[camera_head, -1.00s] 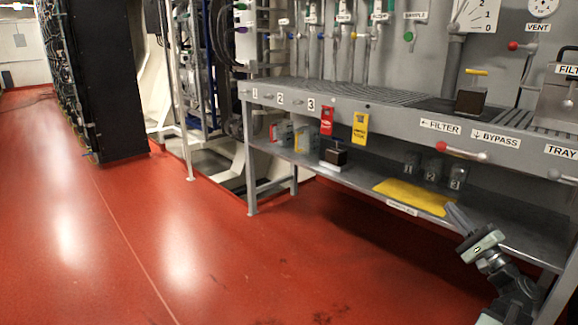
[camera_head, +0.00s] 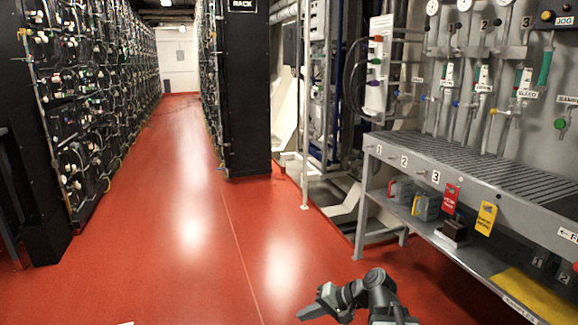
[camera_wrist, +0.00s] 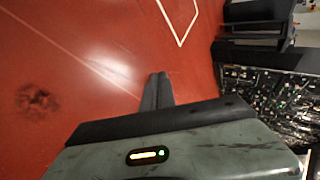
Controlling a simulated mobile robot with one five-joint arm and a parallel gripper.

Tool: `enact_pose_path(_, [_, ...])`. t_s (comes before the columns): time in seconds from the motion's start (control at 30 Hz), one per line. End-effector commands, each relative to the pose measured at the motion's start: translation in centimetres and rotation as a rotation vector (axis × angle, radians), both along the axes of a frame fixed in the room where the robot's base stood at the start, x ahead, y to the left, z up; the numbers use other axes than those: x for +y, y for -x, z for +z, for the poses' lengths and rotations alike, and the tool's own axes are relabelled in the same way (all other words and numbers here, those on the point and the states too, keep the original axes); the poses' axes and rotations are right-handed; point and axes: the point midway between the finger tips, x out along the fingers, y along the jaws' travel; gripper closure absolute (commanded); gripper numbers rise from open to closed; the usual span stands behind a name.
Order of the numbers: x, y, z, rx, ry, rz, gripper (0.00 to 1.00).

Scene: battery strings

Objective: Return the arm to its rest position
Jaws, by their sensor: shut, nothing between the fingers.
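My gripper (camera_head: 312,308) is at the bottom of the head view, at the end of my folded arm, over the red floor and left of the grey bench. It points left. In the wrist view my gripper (camera_wrist: 157,80) shows as two dark fingers lying together, with bare red floor beyond them. Nothing is held between them.
The grey workbench (camera_head: 470,190) with a lower shelf stands at right. Red (camera_head: 450,196) and yellow (camera_head: 487,217) tags hang on its front. Battery racks (camera_head: 85,100) line the left, and a black rack end (camera_head: 245,100) stands mid-view. The red floor (camera_head: 190,230) between is clear.

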Motion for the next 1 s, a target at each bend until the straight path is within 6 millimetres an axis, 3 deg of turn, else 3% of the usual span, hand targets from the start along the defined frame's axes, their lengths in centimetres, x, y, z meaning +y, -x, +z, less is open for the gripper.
enact_pose_path(0.07, [0.9, 1.9, -1.4, 0.032, 0.176, 0.084, 1.00])
enact_pose_path(0.17, [-0.8, 3.5, -3.8, 0.065, 0.379, 0.142, 1.00])
enact_pose_path(0.3, [-6.2, 4.8, -6.1, 0.118, 0.630, 0.162, 1.00])
enact_pose_path(0.43, [-11.4, 6.0, -6.7, 0.176, 0.849, 0.173, 1.00])
enact_pose_path(0.5, [-11.4, 6.2, -3.6, 0.183, 0.850, 0.179, 1.00])
enact_pose_path(0.77, [-11.3, 6.1, 4.2, 0.181, 0.847, 0.178, 1.00])
enact_pose_path(1.0, [-11.3, 6.1, 15.2, 0.181, 0.846, 0.178, 1.00])
